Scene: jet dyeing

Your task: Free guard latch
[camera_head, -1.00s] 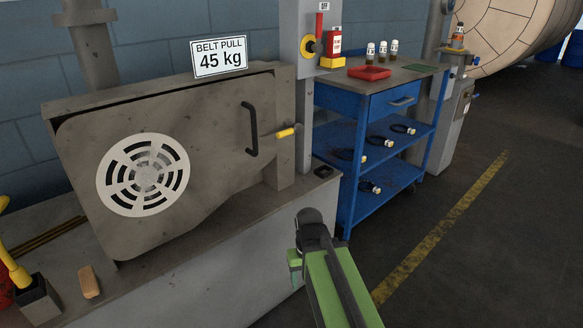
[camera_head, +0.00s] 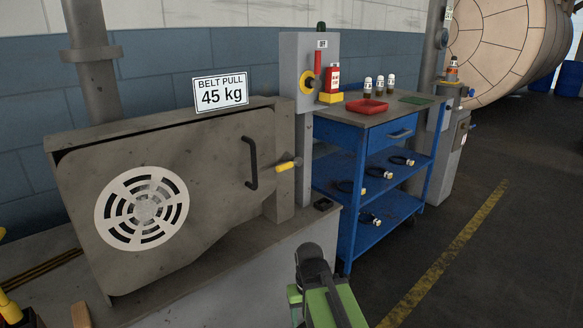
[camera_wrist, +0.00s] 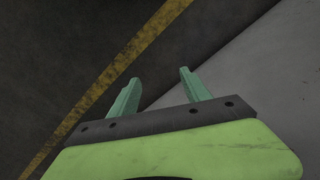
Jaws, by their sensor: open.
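The guard (camera_head: 215,160) is a large grey metal cover with a round white vent grille (camera_head: 142,208) and a black vertical handle (camera_head: 250,163). The guard latch (camera_head: 288,165) has a yellow grip and sticks out at the guard's right edge, beside a grey post. My gripper is at the lower middle of the head view, below and in front of the latch and apart from it; its fingers are mostly hidden there by my arm. In the wrist view my gripper (camera_wrist: 156,92) shows two green fingers spread apart with nothing between them, above the floor and the plinth edge.
A sign (camera_head: 221,91) reading "BELT PULL 45 kg" stands on the guard. A grey switch box (camera_head: 304,65) with a red lever stands behind the latch. A blue cart (camera_head: 350,215) with a red tray (camera_head: 367,107) and bottles stands right. Open floor lies beyond the yellow line (camera_head: 440,262).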

